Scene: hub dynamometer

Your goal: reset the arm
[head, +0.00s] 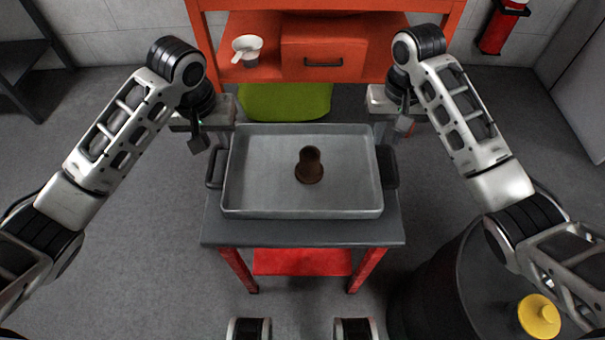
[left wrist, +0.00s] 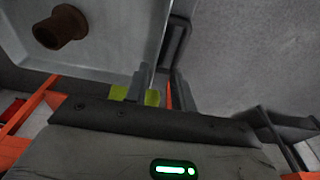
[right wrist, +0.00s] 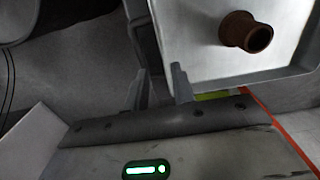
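A brown, rusty-looking flanged hub (head: 310,166) stands in a shallow grey metal tray (head: 260,197); it also shows in the left wrist view (left wrist: 60,28) and the right wrist view (right wrist: 246,33). The tray has a dark handle on its left (head: 215,168) and on its right (head: 388,167). My left gripper (head: 198,142) is beyond the left handle, near the tray's far left corner. My right gripper (head: 403,123) is near the far right corner. Both wrist views show the fingers apart with nothing held between them. Both handles appear clear of the fingers.
The tray sits on a grey-topped table (head: 300,232) with red legs. Behind is an orange bench (head: 270,28) with a white cup (head: 246,46) and an orange drawer box (head: 324,45). A green seat (head: 285,101) stands between. A dark barrel (head: 440,285) with a yellow cap (head: 539,315) is front right.

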